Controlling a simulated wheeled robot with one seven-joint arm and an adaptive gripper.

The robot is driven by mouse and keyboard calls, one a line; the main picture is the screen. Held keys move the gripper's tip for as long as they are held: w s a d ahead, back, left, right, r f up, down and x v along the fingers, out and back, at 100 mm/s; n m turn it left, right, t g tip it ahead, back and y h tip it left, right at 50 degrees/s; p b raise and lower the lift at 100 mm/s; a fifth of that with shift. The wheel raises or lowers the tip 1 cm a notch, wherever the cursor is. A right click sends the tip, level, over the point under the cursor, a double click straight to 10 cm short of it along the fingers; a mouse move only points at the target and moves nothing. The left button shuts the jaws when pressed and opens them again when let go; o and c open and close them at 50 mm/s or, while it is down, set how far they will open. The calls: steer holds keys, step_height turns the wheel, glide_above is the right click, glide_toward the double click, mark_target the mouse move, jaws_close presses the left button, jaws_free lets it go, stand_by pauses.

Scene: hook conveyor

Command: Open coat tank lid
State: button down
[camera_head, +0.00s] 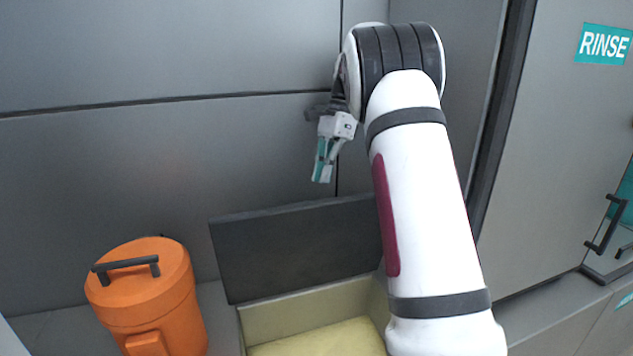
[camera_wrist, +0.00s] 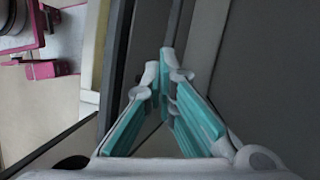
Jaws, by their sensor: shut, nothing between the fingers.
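A dark grey lid (camera_head: 295,247) stands raised, leaning back at the rear edge of an open tank (camera_head: 290,315) with pale yellow contents. My gripper (camera_head: 321,180) hangs above the raised lid, its fingers pointing down, apart from the lid in the head view. In the wrist view my gripper (camera_wrist: 165,55) has its teal-padded fingers meeting at the tips, with nothing between them. Dark panels lie close beside the fingers there; I cannot tell which one is the lid. My arm hides the tank's right side.
An orange canister (camera_head: 145,290) with a black handle stands left of the tank. A grey wall (camera_head: 150,150) is behind. Magenta equipment (camera_wrist: 50,70) shows in the wrist view.

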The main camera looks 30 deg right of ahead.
steer(key=s+a+r+n+t+h+p, duration=0.4)
steer(key=a+r+n+t+h+p, duration=0.3)
steer(key=n, duration=0.9)
steer(key=shift+t+y, duration=0.3)
steer(key=shift+y, duration=0.2)
steer(key=x, duration=0.3)
steer(key=d+x, duration=0.1)
steer(key=x, duration=0.5)
steer(key=shift+d, duration=0.2)
steer(key=shift+s+a+f, duration=0.1)
steer(key=shift+s+f, duration=0.1)
steer(key=shift+s, duration=0.1)
steer(key=shift+s+a+f+p, duration=0.15)
steer(key=shift+s+a+p, duration=0.05)
steer(key=shift+s, duration=0.55)
steer(key=shift+s+a+f+p, duration=0.15)
steer(key=shift+s+a+p, duration=0.05)
steer(key=shift+s, duration=0.55)
steer(key=shift+s, duration=0.1)
